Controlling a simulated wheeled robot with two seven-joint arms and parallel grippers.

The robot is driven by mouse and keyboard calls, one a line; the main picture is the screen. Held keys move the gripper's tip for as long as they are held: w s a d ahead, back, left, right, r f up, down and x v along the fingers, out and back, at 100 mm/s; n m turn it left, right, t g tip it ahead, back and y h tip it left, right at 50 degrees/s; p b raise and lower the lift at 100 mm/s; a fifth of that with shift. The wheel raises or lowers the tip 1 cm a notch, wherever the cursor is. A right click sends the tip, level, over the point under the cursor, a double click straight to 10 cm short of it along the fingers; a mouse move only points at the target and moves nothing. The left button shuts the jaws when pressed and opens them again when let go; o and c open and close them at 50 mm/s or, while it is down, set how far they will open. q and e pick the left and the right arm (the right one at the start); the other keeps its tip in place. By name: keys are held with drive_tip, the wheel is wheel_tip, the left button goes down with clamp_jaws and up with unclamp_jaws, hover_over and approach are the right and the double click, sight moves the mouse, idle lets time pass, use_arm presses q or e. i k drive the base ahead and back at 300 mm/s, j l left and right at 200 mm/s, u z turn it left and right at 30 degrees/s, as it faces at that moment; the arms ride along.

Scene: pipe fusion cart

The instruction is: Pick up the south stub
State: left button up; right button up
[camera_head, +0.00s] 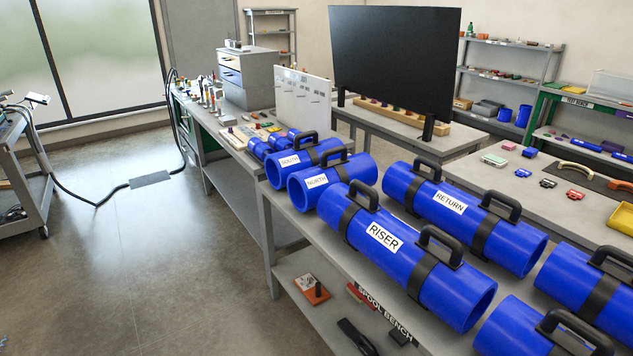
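The south stub (282,170) is a short blue pipe with a white SOUTH label, a black band and a black carry handle (299,139) on top. It lies on the grey spool bench (252,169), at the far end of the row of large pipes. The north stub (303,190), a similar blue pipe labelled NORTH, lies close beside it on the near side and hides part of it. Neither of my grippers shows in the head view.
The longer riser pipe (345,231) and return pipe (416,192) lie nearer and to the right, with more blue pipes at the lower right. Smaller blue pipes (262,148) lie just beyond the south stub. Open floor (150,250) is left of the bench.

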sight(278, 165)
drive_tip(key=u, duration=1.6)
drive_tip(key=z, duration=1.65)
drive_tip(key=i+j+z, duration=0.1)
drive_tip(key=z, duration=0.25)
drive_tip(key=i+j+z, duration=0.15)
drive_tip(key=z, duration=0.2)
drive_tip(key=i+j+z, duration=0.1)
drive_tip(key=j, duration=0.25)
drive_tip(key=i+j+z, duration=0.1)
drive_tip(key=i+j, duration=0.2)
drive_tip(key=i+j+z, duration=0.1)
drive_tip(key=j, duration=0.3)
drive_tip(key=i+j+z, duration=0.1)
drive_tip(key=i+j, duration=0.2)
drive_tip(key=i+j+z, duration=0.1)
drive_tip(key=j, duration=0.4)
